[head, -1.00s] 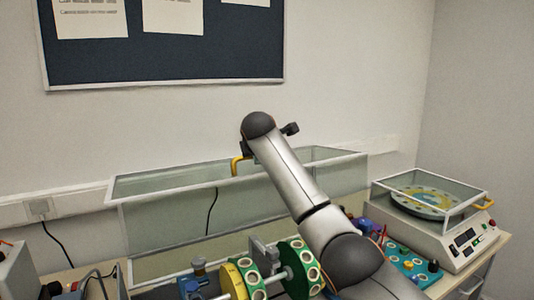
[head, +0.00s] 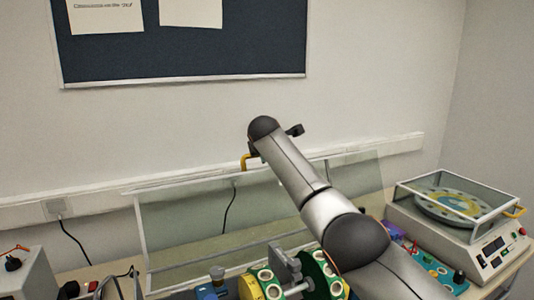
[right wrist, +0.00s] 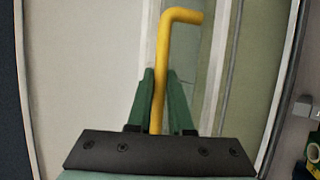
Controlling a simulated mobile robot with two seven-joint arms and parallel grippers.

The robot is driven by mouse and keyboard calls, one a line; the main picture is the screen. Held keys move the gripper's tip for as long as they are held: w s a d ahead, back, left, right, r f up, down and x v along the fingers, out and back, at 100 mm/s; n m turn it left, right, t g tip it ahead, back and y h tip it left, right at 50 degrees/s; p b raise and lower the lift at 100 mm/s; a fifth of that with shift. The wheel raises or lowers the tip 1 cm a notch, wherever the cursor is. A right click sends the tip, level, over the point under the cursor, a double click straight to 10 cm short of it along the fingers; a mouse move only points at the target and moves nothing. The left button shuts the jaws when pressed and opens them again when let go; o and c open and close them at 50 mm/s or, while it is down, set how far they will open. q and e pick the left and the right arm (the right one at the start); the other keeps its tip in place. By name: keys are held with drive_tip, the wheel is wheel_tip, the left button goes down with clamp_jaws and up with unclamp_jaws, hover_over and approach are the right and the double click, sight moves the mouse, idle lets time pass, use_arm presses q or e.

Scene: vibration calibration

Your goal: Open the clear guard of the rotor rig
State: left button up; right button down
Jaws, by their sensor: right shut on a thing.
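The clear guard (head: 185,228) of the rotor rig is a see-through, pale-framed cover, tilted up and back above the rotor in the head view. Its yellow handle (head: 245,161) shows at its upper edge, partly hidden by my right arm. In the right wrist view the handle (right wrist: 182,15) is a bent yellow bar. My right gripper (right wrist: 158,85) has its green fingers shut around the bar's straight part; in the head view my arm hides the fingers. The rotor (head: 315,275), with green discs, sits below the guard. My left gripper is not in view.
A white balancing machine (head: 480,240) with its own clear cover and yellow handle stands at the right. A grey box (head: 25,275) with cables is at the left edge. The wall (head: 350,80) and a pinboard (head: 180,40) are close behind.

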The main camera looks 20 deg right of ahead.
drive_tip(key=c, duration=0.8)
unclamp_jaws()
drive_tip(key=shift+c, duration=0.2)
